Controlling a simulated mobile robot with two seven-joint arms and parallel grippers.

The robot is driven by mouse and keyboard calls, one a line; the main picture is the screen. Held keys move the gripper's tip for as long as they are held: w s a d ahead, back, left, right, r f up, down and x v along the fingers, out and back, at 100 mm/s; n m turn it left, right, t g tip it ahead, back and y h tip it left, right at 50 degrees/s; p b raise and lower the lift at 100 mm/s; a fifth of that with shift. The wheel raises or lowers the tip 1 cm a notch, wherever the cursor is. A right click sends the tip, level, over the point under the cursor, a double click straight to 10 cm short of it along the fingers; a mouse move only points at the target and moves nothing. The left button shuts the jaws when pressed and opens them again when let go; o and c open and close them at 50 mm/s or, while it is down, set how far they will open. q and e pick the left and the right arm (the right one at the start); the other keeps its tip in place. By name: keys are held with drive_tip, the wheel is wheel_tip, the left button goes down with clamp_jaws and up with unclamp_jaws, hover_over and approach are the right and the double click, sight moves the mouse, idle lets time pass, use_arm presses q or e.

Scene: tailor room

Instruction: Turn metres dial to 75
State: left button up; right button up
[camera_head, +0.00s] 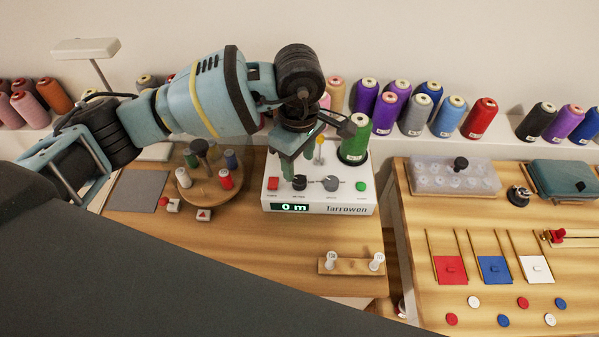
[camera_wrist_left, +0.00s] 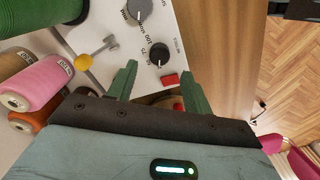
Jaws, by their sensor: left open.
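The white winder box (camera_head: 346,205), marked Tarrowen, stands at the back right of the left table. Its green display (camera_head: 293,208) reads 0 m. A small black dial (camera_head: 299,182) on its top also shows in the left wrist view (camera_wrist_left: 158,54), with numbers such as 50, 75 and 100 beside it; its exact setting is too small to read. My left gripper (camera_head: 298,165) is above the box, open and empty. In the left wrist view its green fingertips (camera_wrist_left: 160,70) point toward the black dial, one to each side; contact cannot be told. My right gripper is not in view.
A grey dial (camera_head: 331,184), green button (camera_head: 361,186) and red switch (camera_head: 273,184) flank the black dial. A green spool (camera_head: 355,140) stands behind. A round spool stand (camera_head: 205,190) is left of the box. The table in front is mostly clear.

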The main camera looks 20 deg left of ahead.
sight(299, 179)
use_arm(q)
wheel_tip(299, 179, down, 6)
drive_tip(key=shift+r, duration=0.15)
idle(0.3)
drive_tip(key=c, duration=1)
